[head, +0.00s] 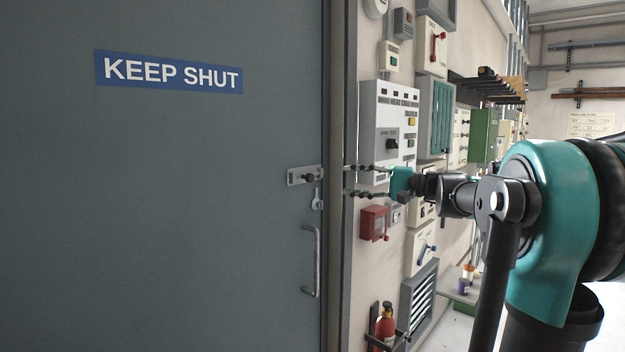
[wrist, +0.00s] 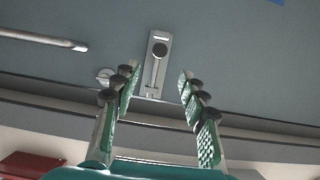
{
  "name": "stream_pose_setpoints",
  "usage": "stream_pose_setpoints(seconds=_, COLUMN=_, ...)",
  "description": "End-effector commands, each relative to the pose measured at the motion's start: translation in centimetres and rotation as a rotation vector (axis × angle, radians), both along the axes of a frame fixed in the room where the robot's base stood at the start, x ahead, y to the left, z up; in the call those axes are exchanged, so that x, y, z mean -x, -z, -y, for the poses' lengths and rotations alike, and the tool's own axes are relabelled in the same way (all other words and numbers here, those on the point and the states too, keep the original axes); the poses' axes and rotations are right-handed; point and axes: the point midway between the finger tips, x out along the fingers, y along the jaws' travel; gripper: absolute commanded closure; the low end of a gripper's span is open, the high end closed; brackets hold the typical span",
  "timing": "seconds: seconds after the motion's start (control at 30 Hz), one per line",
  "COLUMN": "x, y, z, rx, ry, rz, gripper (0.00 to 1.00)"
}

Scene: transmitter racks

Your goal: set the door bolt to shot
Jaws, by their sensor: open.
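The door bolt (head: 304,176) is a small pale metal plate with a dark round knob, mounted near the right edge of the grey door (head: 200,230). In the wrist view the bolt plate (wrist: 155,70) lies ahead, between and beyond my fingertips, with its knob (wrist: 159,49) near the plate's far end. My gripper (head: 350,181) is open and empty, reaching in from the right at about bolt height. Its two green-padded fingers (wrist: 158,86) straddle the line of the bolt, apart from the knob. I cannot tell whether the bar reaches into the frame.
A keyhole cover (head: 317,201) and a pull handle (head: 314,262) sit below the bolt. The door frame (head: 340,250) stands right of the door. A red box (head: 374,222) and a control panel (head: 395,120) are on the wall close to my gripper.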

Motion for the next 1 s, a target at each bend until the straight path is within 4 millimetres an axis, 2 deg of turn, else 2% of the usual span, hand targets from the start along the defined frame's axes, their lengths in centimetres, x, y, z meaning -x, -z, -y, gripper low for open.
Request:
stream_pose_setpoints(seconds=0.1, x=-0.6, y=0.0, z=-2.5, rx=0.001, ry=-0.005, rz=0.000, gripper=0.57)
stream_pose_setpoints(seconds=0.5, x=-2.5, y=0.0, z=-9.7, rx=0.001, ry=-0.004, rz=0.000, gripper=0.57)
stream_pose_setpoints(seconds=0.7, x=-3.1, y=0.1, z=-11.5, rx=0.001, ry=-0.001, rz=0.000, gripper=0.57)
stream_pose_setpoints(seconds=1.0, x=-3.3, y=0.1, z=-12.0, rx=0.001, ry=0.000, rz=0.000, gripper=0.57)
